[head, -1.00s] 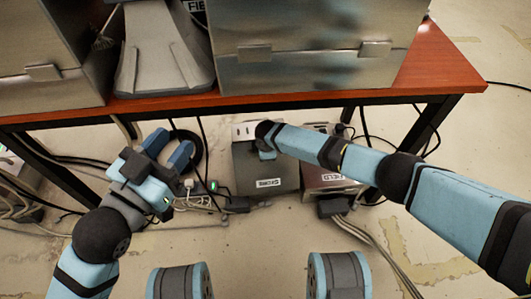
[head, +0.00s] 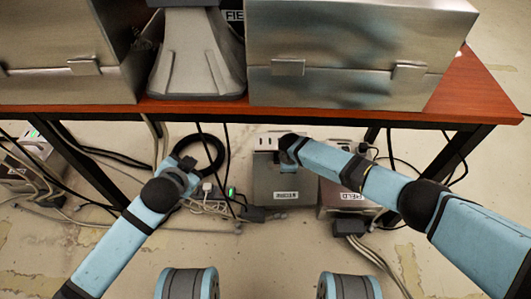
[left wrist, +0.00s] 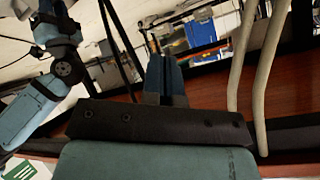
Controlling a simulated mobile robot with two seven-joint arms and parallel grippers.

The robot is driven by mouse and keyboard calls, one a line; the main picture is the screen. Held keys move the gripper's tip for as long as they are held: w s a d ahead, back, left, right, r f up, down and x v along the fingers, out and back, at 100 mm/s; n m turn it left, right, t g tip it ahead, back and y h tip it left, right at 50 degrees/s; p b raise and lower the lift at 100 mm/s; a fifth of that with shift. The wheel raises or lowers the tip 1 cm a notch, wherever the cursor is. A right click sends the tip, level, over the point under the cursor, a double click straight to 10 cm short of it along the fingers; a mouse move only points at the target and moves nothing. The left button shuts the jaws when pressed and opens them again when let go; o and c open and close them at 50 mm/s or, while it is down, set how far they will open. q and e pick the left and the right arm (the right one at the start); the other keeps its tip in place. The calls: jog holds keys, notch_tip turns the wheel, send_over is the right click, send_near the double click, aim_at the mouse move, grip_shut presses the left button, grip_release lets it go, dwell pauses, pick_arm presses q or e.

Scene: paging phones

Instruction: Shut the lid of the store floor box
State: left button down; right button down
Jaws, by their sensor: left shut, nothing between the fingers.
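The store floor box (head: 264,184), grey with a white STORE label, stands on the floor under the table. A white strip with dark slots (head: 265,143) shows along its back top edge. I cannot tell how far its lid is tilted. My right gripper (head: 291,164) is at the top of the box, in front of the strip. Its fingers are too small and hidden to tell open from shut. My left gripper (head: 183,162) is left of the box, apart from it, shut and empty. Its fingers also show together in the left wrist view (left wrist: 165,82).
The red-brown table edge (head: 200,111) hangs above, bearing metal boxes (head: 340,85) and a grey stand (head: 197,60). A FIELD floor box (head: 335,205) stands right of the store box. Cables and adapters (head: 262,214) lie around. The front floor is partly bare.

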pick_arm(q)
jog(key=w+d+f+m+g+h, duration=0.2)
jog(key=w+d+f+m+g, duration=0.25)
jog(key=w+d+f, duration=0.4)
jog(key=m+g, duration=0.3)
jog(key=m, duration=0.2)
send_near(268, 156)
jog(key=shift+n, duration=0.25)
jog(key=x, duration=0.6)
jog(key=shift+f, duration=0.1)
